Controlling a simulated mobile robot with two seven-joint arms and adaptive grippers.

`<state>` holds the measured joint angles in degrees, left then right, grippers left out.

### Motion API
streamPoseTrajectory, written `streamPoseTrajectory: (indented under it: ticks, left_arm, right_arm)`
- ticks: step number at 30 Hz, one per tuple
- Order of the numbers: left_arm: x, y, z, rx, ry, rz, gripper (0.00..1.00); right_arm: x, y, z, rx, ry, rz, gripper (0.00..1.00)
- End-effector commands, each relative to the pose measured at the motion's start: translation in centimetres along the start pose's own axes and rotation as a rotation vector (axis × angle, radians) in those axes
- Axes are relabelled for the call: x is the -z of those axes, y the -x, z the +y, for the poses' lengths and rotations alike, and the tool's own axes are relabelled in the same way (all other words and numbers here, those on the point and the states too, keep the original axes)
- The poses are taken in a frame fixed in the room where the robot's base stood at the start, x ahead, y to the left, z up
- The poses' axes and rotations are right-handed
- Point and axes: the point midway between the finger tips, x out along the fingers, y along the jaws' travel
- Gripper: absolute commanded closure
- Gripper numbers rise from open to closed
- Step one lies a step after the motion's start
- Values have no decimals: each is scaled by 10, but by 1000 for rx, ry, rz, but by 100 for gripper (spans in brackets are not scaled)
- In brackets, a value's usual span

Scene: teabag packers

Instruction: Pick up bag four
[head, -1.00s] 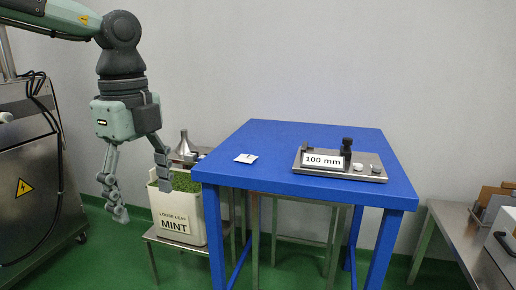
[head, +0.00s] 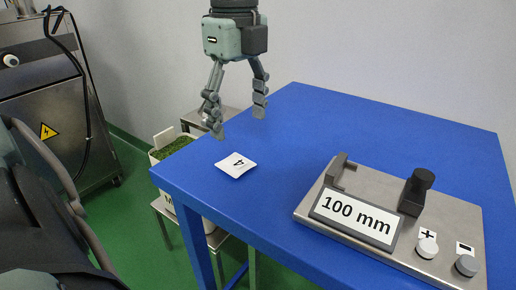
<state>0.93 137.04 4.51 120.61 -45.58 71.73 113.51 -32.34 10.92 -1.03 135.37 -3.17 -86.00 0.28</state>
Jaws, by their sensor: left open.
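Bag four is a small white packet (head: 236,165) marked with a 4. It lies flat near the left edge of the blue table (head: 300,115) in the head view. My left gripper (head: 238,126) points down with its fingers spread and nothing between them. In the picture its fingertips are just above the bag, apart from it. My right gripper is not in view.
A metal device (head: 448,215) with a 100 mm label, a black knob and two buttons stands at the table's right. A tub of green leaf (head: 172,148) stands left of the table. A steel cabinet (head: 50,110) is far left. The table's middle is clear.

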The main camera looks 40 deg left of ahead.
Motion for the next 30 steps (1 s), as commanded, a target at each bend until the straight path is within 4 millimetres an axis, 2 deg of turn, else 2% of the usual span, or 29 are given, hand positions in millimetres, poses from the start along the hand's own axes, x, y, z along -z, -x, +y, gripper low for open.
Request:
streamPoseTrajectory:
  ticks: [18, 26, 30]
  left_arm:
    - [0, -74, 9, -4, 0, 1, 28]
    - [0, -77, 8, -1, 0, 1, 28]
    - [0, -76, 8, -1, 0, 1, 45]
  right_arm:
    - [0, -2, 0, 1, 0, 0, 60]
    - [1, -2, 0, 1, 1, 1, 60]
    - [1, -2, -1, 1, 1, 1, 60]
